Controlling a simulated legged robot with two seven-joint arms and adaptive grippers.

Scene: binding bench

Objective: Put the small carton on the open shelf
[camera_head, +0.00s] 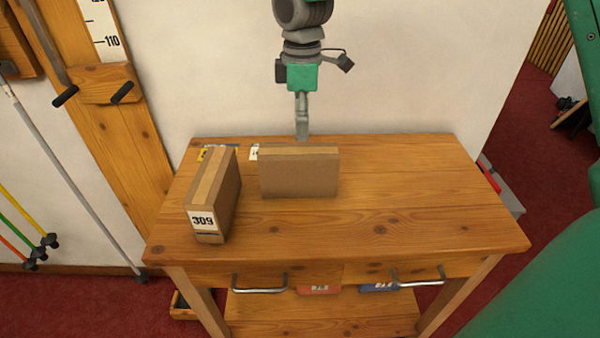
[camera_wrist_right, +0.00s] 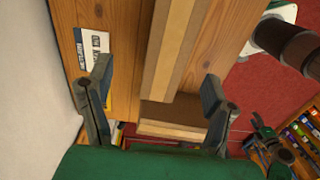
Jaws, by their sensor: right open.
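A brown carton (camera_head: 299,173) stands on its edge near the middle back of the bench top (camera_head: 400,215). A second brown carton (camera_head: 213,193), labelled 309, stands on edge to its left. I cannot tell which is the small carton. My right gripper (camera_head: 302,130) comes down from the top, by the rear of the middle carton. In the right wrist view its open fingers (camera_wrist_right: 155,95) show on either side of that carton (camera_wrist_right: 178,50); I cannot tell whether they touch it. A wooden shelf (camera_head: 320,312) lies under the bench's drawers. My left gripper is not in view.
Cards (camera_head: 217,153) lie at the bench's back left. Two drawer handles (camera_head: 260,288) stick out at the front. Orange (camera_head: 319,289) and blue (camera_head: 379,287) things show below the drawers. The right half of the top is clear. A wall (camera_head: 390,70) stands behind.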

